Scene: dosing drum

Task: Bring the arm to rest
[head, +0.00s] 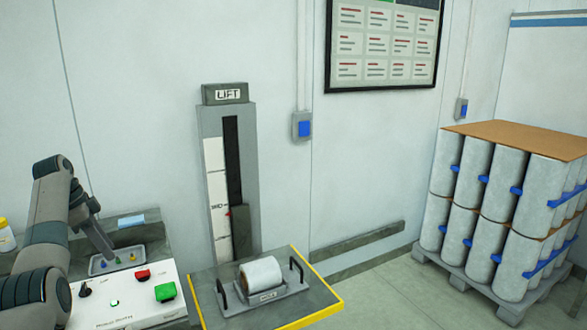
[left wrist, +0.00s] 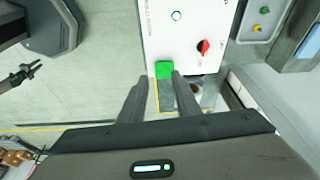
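My left arm comes in from the left in the head view, bent at the elbow. Its gripper (head: 108,250) points down beside the small tray, above the back of the control panel (head: 130,312). In the left wrist view the two fingers of this gripper (left wrist: 160,90) stand apart with nothing held between them. The green button (left wrist: 164,70) shows beyond the fingertips; I cannot tell the height above it.
A white roll (head: 261,276) lies in a cradle on the yellow-edged platform (head: 325,311) before the lift column (head: 245,150). Stacked drums (head: 470,180) stand right.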

